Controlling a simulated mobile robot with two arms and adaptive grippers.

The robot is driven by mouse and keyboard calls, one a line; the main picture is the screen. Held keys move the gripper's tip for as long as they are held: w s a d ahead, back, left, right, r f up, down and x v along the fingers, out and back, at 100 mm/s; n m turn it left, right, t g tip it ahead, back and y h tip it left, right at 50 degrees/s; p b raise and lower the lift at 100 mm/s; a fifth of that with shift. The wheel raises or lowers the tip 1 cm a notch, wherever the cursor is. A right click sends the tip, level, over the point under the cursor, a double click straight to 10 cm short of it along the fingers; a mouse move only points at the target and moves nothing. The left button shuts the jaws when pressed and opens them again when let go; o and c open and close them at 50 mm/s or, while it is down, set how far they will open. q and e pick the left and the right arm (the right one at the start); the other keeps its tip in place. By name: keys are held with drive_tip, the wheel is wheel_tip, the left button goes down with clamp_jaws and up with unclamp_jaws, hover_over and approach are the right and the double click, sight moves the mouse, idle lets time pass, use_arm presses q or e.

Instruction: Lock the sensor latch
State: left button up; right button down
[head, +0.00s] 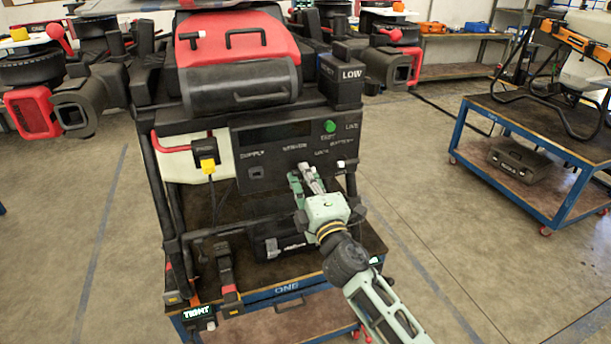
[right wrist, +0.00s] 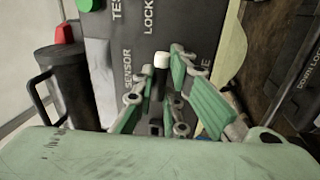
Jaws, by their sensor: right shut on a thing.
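The drone's dark panel (head: 265,160) carries SUPPLY, SENSOR, TEST, BATTERY, LIVE and LOCK labels. My right gripper (head: 306,176) is at the panel below the SENSOR label, its fingers close around the sensor latch. The latch is mostly hidden by the fingers. In the right wrist view the green-padded fingers of my right gripper (right wrist: 160,80) flank a narrow gap beside the SENSOR lettering. A green button (head: 329,127) is above on the panel. My left gripper is not in view.
A yellow plug (head: 208,166) with a cable is left of the panel. Black frame posts flank the panel. The drone stands on a blue-edged cart (head: 287,290). A second cart (head: 540,118) holds a black case (head: 517,160) on its lower shelf. Floor between the carts is clear.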

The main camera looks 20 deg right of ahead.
drive_tip(key=shift+n, duration=0.5)
drive_tip(key=c, duration=1.8)
unclamp_jaws()
drive_tip(key=shift+s, duration=0.1)
drive_tip(key=s+f, duration=0.2)
drive_tip(key=s, duration=0.9)
drive_tip(key=shift+s+d+f, duration=0.2)
drive_tip(key=shift+s, duration=0.1)
